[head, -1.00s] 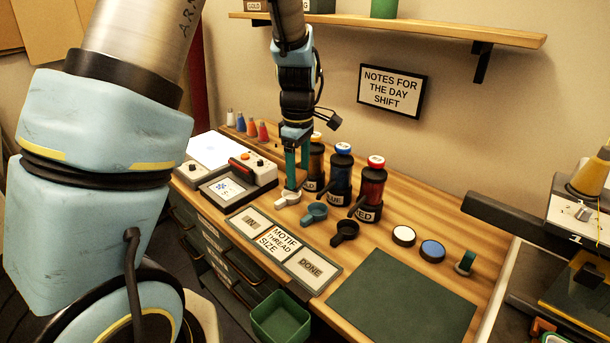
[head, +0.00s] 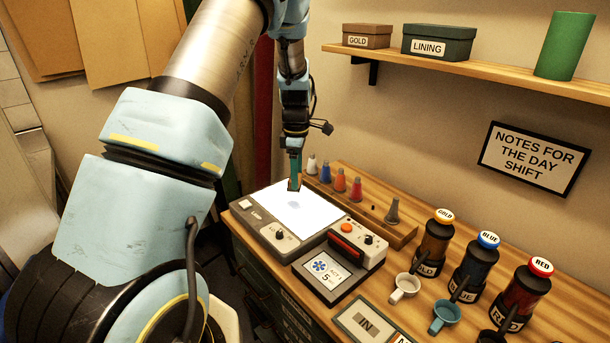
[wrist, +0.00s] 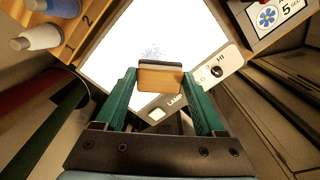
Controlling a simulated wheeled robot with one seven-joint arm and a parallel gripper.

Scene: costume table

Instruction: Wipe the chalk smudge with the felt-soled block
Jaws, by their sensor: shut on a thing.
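My gripper (head: 294,186) hangs over the lit white panel of the light box (head: 265,234), near its back edge. In the wrist view, my gripper's green fingers (wrist: 160,82) are shut on a wooden block (wrist: 160,79) with a dark layer, likely the felt, along its far edge. The chalk smudge (wrist: 153,50), a faint blue-grey speckle, lies on the panel just beyond the block. In the head view the smudge (head: 294,204) shows just in front of my gripper. I cannot tell whether the block touches the panel.
Thread cones (head: 340,181) stand in a rack behind the light box. Cups (head: 404,287) and labelled bottles (head: 434,245) stand further right. A shelf (head: 470,68) runs above.

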